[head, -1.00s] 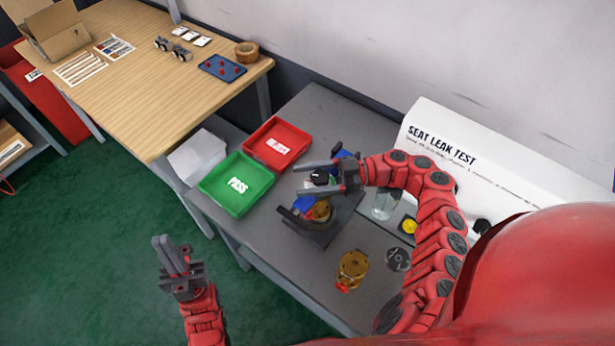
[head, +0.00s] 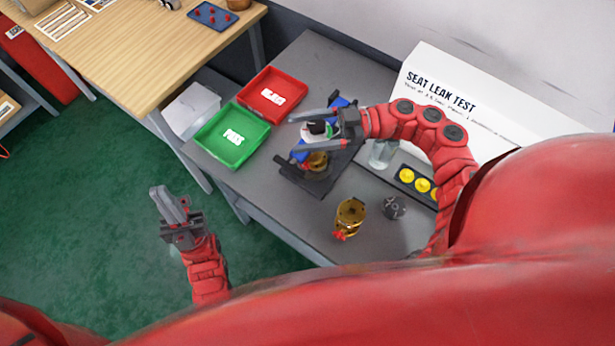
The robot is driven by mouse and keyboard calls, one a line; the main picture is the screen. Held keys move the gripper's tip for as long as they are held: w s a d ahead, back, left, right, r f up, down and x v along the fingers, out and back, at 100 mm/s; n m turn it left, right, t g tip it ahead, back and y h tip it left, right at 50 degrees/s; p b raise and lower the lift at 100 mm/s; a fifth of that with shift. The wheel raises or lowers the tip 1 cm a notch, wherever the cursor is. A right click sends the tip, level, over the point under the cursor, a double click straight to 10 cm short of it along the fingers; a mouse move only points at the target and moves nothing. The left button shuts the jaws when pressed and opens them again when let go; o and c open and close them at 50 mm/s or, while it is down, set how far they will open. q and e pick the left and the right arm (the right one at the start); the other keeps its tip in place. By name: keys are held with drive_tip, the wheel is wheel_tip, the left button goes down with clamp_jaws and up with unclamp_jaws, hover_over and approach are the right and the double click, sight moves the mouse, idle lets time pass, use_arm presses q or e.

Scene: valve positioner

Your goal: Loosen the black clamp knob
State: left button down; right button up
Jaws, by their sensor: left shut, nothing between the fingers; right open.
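The black clamp knob (head: 317,127) sits on top of the blue and white clamp assembly on a dark fixture plate (head: 318,184). My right gripper (head: 294,132) comes in from the right at the fixture. It is open, with one finger on the far side of the knob and one on the near side. I cannot tell whether the fingers touch it. A brass valve part (head: 317,161) shows below the near finger, partly hidden. My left gripper (head: 163,191) is shut and empty, out over the green floor, apart from the table.
A green PASS tray (head: 233,153) and a red tray (head: 298,97) stand left of the fixture. Another brass valve (head: 349,217), a dark disc (head: 395,207), a glass (head: 381,154) and yellow caps (head: 407,176) lie to the right. A SEAT LEAK TEST sign (head: 440,92) stands behind.

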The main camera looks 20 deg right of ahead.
drive_tip(key=s+a+r, duration=0.1)
drive_tip(key=s+a, duration=0.2)
drive_tip(key=s, duration=0.9)
drive_tip(key=shift+d+r, duration=0.1)
